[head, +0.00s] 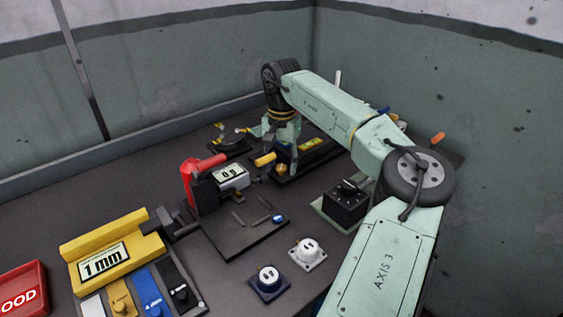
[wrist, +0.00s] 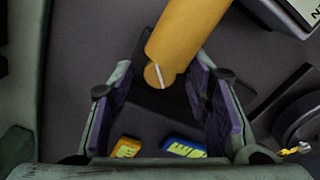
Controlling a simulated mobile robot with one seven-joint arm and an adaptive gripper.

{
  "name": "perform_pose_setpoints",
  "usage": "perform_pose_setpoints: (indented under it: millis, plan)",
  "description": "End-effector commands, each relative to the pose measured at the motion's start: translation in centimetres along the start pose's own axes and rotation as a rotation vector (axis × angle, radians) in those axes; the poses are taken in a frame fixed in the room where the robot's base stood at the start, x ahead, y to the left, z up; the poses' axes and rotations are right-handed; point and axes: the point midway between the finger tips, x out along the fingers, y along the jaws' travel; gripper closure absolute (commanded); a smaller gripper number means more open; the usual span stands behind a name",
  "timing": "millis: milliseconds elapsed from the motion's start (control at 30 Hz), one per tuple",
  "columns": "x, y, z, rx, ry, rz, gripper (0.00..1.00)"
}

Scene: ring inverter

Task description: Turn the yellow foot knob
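A yellow cylinder with a white line near its end, seemingly the foot knob, enters the wrist view from the top (wrist: 190,30). Its rounded end reaches between the fingers of my gripper (wrist: 163,75). The two purple-padded fingers are spread, with visible gaps on both sides of the yellow end. In the head view my gripper (head: 274,140) points down at the back of the bench, just above a short yellow cylinder (head: 265,159) that looks like the same part. A smaller yellow piece (head: 281,169) sits close beside it. Whether either finger touches anything cannot be told.
A red-handled device with a small display (head: 231,176) stands left of the gripper. A black box with a dial (head: 346,201) is at right. In the wrist view, yellow (wrist: 126,147) and blue (wrist: 183,147) labelled pieces lie below the fingers.

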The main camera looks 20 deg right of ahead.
Motion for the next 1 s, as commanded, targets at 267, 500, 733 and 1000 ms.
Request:
perform_pose_setpoints:
  millis: [267,500,733,1000]
  plan:
    - [-0.03,0.0,-0.01,0.0,0.0,0.0,0.74]
    - [-0.04,0.0,-0.01,0.0,0.0,0.0,0.9]
    - [-0.05,0.0,-0.01,0.0,0.0,0.0,1.0]
    - [-0.05,0.0,-0.01,0.04,0.0,0.0,1.0]
